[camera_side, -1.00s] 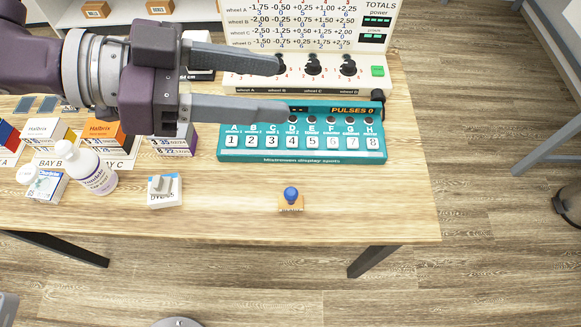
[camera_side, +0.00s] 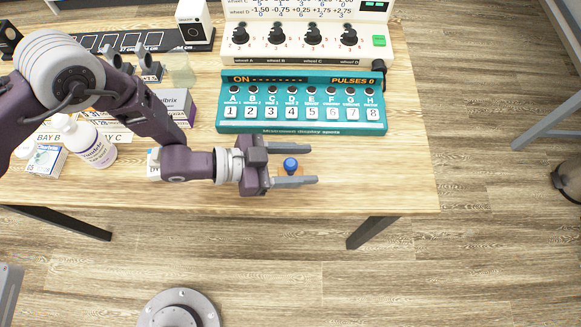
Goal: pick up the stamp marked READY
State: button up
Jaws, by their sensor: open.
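A small stamp (camera_side: 290,164) with a round blue knob and a wooden base sits on the wooden table near its front edge. My gripper (camera_side: 311,165) is open and points right. In the picture its two fingers lie on either side of the stamp, one above the knob and one below. The lower finger covers the front of the base, so any marking on it cannot be read. I cannot tell from this view how high the fingers are, or whether they touch the stamp.
A teal panel (camera_side: 225,127) with numbered keys stands behind the stamp, and a cream dial board (camera_side: 222,55) behind that. A white bottle (camera_side: 95,150) and a small box (camera_side: 46,161) stand left. A partly hidden white box (camera_side: 152,163) is behind my arm. Table right of the stamp (camera_side: 390,170) is clear.

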jog(key=shift+w+d+f, duration=0.1)
jog(key=shift+d+f, duration=0.05)
jog(key=shift+d, duration=0.25)
grip_shut()
